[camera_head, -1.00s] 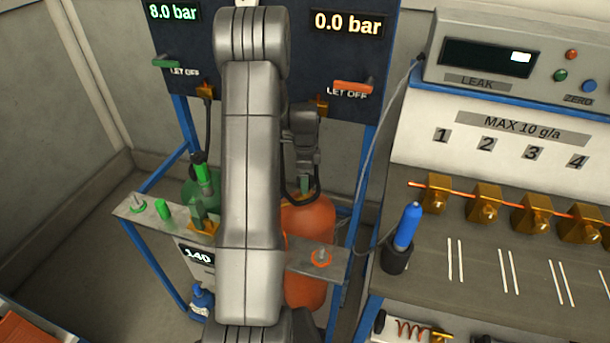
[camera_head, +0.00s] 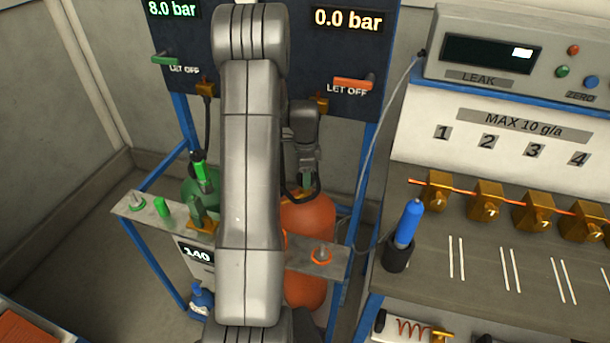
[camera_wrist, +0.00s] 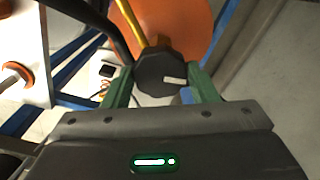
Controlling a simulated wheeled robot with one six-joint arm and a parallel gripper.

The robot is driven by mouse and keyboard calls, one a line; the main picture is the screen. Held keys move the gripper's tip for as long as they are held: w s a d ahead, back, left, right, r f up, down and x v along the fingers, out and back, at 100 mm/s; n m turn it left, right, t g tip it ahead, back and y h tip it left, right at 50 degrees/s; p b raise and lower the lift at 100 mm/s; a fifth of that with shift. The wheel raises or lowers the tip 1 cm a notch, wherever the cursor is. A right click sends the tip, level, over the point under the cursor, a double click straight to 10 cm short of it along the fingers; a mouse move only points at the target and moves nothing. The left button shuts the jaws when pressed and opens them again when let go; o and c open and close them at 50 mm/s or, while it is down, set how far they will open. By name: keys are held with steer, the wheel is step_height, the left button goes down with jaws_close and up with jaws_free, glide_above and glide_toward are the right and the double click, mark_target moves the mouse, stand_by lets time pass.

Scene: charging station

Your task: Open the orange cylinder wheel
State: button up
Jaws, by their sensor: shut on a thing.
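The orange cylinder (camera_head: 309,220) stands in the blue frame behind my arm, partly hidden by it. Its body also shows at the top of the wrist view (camera_wrist: 185,22). Its wheel (camera_wrist: 158,72) is a dark, many-sided knob with a white mark, at the end of a brass valve. My gripper (camera_wrist: 163,84) has its green fingers on both sides of the wheel and is shut on it. In the head view, my gripper (camera_head: 306,181) is at the top of the orange cylinder, and the wheel is hidden there.
The orange display (camera_head: 348,20) reads 0.0 bar, the green one (camera_head: 172,10) 8.0 bar. A metal shelf (camera_head: 303,254) crosses in front of the cylinders. A green cylinder (camera_head: 193,183) stands to the left. A bench with brass valves (camera_head: 485,200) and a blue bottle (camera_head: 408,226) is at right.

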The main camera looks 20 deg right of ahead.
steer(key=n+b, duration=0.1)
steer(key=n, duration=0.3)
steer(key=shift+n+b, duration=0.3)
steer(key=shift+b, duration=0.05)
steer(key=n+b, duration=0.1)
steer(key=n, duration=0.2)
steer(key=shift+n, duration=0.3)
steer(key=n, duration=0.4)
steer(key=shift+b, duration=0.4)
steer(key=shift+n, duration=1.9)
steer(key=o, duration=1)
step_height(320, 180, up, 14)
steer(key=shift+f+b, duration=0.1)
steer(key=shift+b, duration=0.25)
